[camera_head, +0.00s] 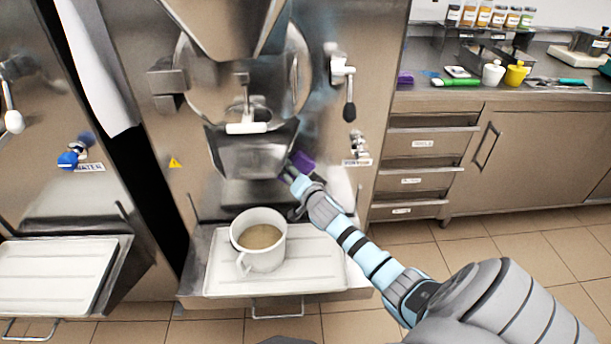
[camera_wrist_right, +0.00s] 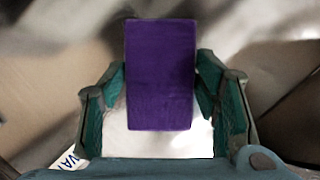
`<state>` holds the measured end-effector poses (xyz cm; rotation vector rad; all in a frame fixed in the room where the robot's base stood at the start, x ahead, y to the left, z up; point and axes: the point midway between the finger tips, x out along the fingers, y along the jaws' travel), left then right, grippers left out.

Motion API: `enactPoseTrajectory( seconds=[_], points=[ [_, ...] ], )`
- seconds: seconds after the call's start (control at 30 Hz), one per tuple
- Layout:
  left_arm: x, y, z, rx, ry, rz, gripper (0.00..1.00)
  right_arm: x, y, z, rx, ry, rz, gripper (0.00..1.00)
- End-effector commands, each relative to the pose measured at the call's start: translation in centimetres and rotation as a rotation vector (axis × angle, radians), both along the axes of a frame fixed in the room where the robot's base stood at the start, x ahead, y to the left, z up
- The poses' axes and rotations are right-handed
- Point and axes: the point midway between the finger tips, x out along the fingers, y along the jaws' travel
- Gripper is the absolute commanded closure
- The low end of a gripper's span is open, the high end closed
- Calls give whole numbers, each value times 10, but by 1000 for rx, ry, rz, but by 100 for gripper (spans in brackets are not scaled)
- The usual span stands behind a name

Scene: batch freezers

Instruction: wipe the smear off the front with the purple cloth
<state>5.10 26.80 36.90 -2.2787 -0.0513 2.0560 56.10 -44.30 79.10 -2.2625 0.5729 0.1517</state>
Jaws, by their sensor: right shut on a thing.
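My right gripper (camera_head: 292,174) is in front of the middle freezer's steel front (camera_head: 335,120), just right of its outlet chute. It is shut on the purple cloth (camera_head: 303,161). In the right wrist view the cloth (camera_wrist_right: 160,75) stands out as a flat upright rectangle between the fingers of my right gripper (camera_wrist_right: 160,105). I cannot tell whether the cloth touches the front. I cannot clearly make out the smear; the gripper and cloth hide part of the front. My left gripper is not in view.
A black-knobbed lever (camera_head: 348,110) sticks out above right of the cloth. Another freezer stands at left. The counter (camera_head: 430,95) at right holds jars and tools.

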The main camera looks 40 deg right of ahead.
Motion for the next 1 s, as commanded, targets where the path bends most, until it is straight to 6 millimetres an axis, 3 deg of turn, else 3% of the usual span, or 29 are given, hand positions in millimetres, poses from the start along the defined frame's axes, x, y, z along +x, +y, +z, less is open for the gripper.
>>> enactPoseTrajectory(
  seconds=[0.4, 0.8, 1.0],
  points=[
    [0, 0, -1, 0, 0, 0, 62, 7, 9, 4, -2, -8, 3, 66],
    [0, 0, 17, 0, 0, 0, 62, -35, 40, 3, 0, -3, 1, 66],
    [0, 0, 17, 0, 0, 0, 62, -41, 45, 2, -1, -4, 1, 66]
  ],
)
